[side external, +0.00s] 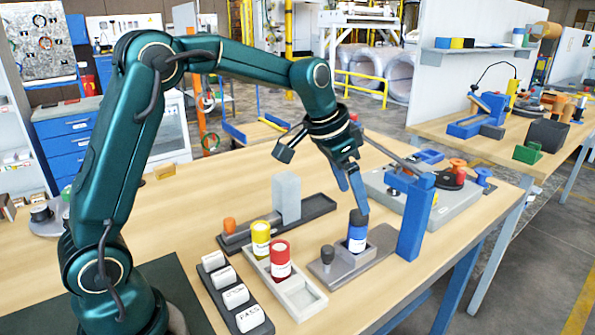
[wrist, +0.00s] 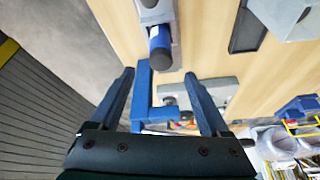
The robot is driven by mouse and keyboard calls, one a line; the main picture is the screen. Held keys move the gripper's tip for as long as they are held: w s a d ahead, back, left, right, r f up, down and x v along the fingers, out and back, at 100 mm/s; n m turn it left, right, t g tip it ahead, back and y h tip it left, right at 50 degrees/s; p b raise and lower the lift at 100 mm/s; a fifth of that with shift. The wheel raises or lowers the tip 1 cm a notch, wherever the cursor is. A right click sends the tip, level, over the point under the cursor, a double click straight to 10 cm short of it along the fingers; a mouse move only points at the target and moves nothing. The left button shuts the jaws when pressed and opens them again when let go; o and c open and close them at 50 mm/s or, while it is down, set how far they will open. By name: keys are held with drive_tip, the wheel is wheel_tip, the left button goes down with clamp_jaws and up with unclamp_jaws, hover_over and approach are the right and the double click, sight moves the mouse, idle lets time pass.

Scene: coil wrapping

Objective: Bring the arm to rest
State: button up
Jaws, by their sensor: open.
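My gripper (side external: 358,190) hangs at the end of my green arm, fingers pointing down, just above and behind a blue canister with a dark top (side external: 357,238). In the wrist view my gripper (wrist: 160,73) has its two blue fingers wide apart with nothing held between them. The canister also shows in the wrist view (wrist: 159,42), beyond the fingertips. It stands upright in a grey holder (side external: 378,250). Whether a fingertip touches the canister top is hard to tell.
A blue post (side external: 414,220) with a grey bar stands close right of the canister. A red canister (side external: 280,260) and a yellow canister (side external: 261,240) stand in a tray (side external: 310,300) to the left. Several white labelled blocks sit in a dark rack (side external: 222,300). The table's left back is largely clear.

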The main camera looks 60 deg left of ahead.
drive_tip(key=s+d+r+t, duration=0.2)
drive_tip(key=s+r, duration=0.6)
drive_tip(key=s, duration=0.2)
drive_tip(key=s+f+n, duration=0.1)
drive_tip(key=s+f, duration=0.2)
drive_tip(key=s, duration=0.3)
drive_tip(key=s+f+n+g, duration=0.1)
drive_tip(key=s+f+n, duration=0.1)
drive_tip(key=s, duration=0.4)
drive_tip(key=shift+s+f+y, duration=0.35)
drive_tip(key=shift+f+y, duration=0.05)
drive_tip(key=shift+f, duration=0.5)
